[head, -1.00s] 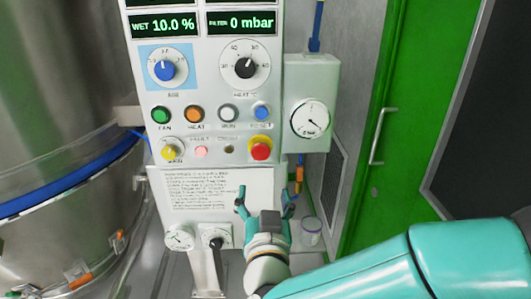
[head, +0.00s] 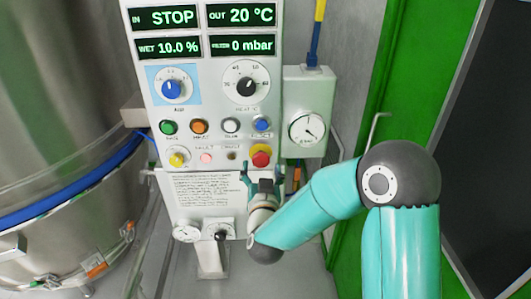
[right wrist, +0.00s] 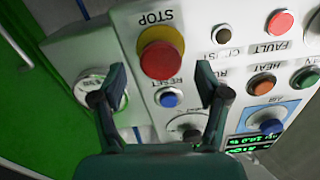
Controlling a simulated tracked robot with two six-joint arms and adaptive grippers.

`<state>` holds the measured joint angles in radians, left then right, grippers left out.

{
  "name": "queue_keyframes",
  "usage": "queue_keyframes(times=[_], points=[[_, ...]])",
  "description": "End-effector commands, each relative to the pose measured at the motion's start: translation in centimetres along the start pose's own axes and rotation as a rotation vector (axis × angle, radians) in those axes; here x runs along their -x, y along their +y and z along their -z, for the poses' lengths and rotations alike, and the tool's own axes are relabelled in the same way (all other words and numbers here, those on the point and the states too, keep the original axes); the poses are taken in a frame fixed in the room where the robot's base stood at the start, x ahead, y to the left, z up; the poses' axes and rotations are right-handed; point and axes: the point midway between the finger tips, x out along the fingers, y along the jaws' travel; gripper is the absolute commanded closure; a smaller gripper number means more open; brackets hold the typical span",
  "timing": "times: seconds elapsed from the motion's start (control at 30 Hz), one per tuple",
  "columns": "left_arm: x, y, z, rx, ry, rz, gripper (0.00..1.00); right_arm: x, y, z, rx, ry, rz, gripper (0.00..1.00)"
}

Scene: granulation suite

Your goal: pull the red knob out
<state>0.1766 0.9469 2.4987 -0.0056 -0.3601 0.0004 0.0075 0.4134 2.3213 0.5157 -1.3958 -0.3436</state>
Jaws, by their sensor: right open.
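The red knob (head: 261,155) is a round mushroom-shaped knob on a yellow collar, at the lower right of the white control panel (head: 215,115). In the right wrist view the red knob (right wrist: 161,58) shows large under an upside-down STOP label. My right gripper (head: 262,174) is just below the knob in the head view, pointing up at the panel. In the right wrist view my right gripper (right wrist: 158,82) is open, its fingers apart on either side of the knob's line. Nothing is between them, and I see no contact with the knob. My left gripper is not in view.
A blue reset button (right wrist: 168,97) sits close to the knob. A gauge box (head: 308,105) stands right of the panel. A sheet of printed text (head: 205,195) is below it. A steel vessel (head: 60,90) fills the left, and a green door (head: 400,85) is at right.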

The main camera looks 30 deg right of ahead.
Motion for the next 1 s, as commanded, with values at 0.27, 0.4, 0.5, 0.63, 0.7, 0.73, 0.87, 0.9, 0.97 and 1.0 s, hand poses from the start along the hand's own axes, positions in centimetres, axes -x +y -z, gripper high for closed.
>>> queue_keyframes(times=[0.27,0.4,0.5,0.63,0.7,0.73,0.87,0.9,0.97,1.0], points=[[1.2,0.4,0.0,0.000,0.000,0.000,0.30,-3.2,0.0,0.1,0.001,0.000,-0.001,0.26],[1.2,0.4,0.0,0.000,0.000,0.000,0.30,-3.6,0.0,0.0,0.001,0.000,0.000,0.26],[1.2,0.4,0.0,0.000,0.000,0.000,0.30,-3.7,0.0,0.0,0.001,0.000,0.001,0.26],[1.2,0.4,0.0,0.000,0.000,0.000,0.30,-3.6,-0.1,0.0,0.001,0.000,0.001,0.27],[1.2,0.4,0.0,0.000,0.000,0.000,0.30,-3.6,-0.1,0.0,0.001,0.000,0.001,0.39],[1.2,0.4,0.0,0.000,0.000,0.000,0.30,-3.6,-0.1,0.0,0.001,0.000,0.001,0.44],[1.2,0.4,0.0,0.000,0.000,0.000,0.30,-3.6,-0.1,0.0,0.001,0.000,0.001,0.66],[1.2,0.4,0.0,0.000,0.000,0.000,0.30,-3.6,-0.1,0.0,0.001,0.000,0.001,0.72],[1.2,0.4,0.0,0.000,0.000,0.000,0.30,-3.6,-0.1,0.0,0.001,0.000,0.001,0.82],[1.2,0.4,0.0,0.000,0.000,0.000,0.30,-3.6,-0.1,0.0,0.001,0.000,0.001,0.89]])
